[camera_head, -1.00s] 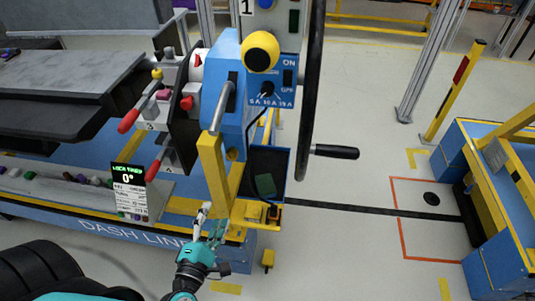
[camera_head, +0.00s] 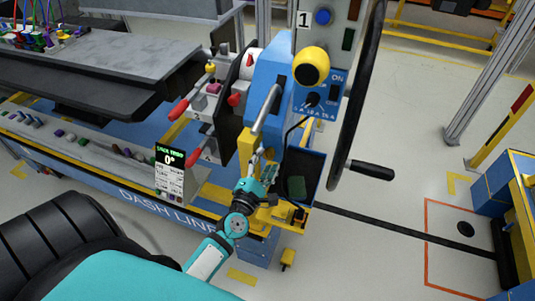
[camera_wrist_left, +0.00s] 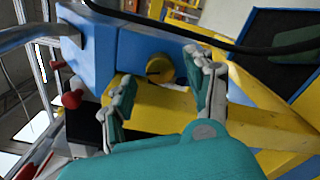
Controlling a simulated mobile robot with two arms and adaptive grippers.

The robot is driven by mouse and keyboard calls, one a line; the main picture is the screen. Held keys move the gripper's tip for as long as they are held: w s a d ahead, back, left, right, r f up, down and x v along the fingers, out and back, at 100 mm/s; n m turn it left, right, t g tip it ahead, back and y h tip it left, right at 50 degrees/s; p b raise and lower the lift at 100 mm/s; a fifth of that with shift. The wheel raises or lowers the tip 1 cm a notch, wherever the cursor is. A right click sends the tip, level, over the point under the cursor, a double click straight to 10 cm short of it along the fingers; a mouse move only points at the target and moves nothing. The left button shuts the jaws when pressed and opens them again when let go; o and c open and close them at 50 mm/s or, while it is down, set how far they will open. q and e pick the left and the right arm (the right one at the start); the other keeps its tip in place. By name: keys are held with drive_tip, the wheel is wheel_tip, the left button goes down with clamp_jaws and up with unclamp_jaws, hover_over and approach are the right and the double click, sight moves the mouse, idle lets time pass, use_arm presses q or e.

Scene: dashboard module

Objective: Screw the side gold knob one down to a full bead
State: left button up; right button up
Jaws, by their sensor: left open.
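The side gold knob (camera_wrist_left: 160,69) is a small round knob with a dark slot, on the side of the blue housing (camera_wrist_left: 148,50) in the left wrist view. In the head view my gripper and the post crowd that spot, and I cannot make the knob out clearly. My left gripper (camera_head: 262,165) comes up from below beside the yellow post (camera_head: 246,150). In the left wrist view its two fingers (camera_wrist_left: 168,78) are open, one on either side of the knob in the picture. I see no clear contact. My right gripper is not in view.
A black handwheel (camera_head: 362,95) with a handle stands right of the housing. A bent grey bar (camera_head: 267,108), a black tray (camera_head: 303,178) and a hanging cable (camera_wrist_left: 200,42) are close to the gripper. The display (camera_head: 169,172) reads 0°. Open floor lies to the right.

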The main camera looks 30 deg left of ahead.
use_arm(q)
drive_tip(key=shift+x, duration=1.3)
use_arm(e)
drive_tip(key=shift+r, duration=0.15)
use_arm(q)
drive_tip(key=c, duration=0.6)
clamp_jaws()
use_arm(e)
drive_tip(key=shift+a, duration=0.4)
use_arm(q)
drive_tip(key=shift+m+p, duration=0.3)
drive_tip(key=shift+m, duration=0.1)
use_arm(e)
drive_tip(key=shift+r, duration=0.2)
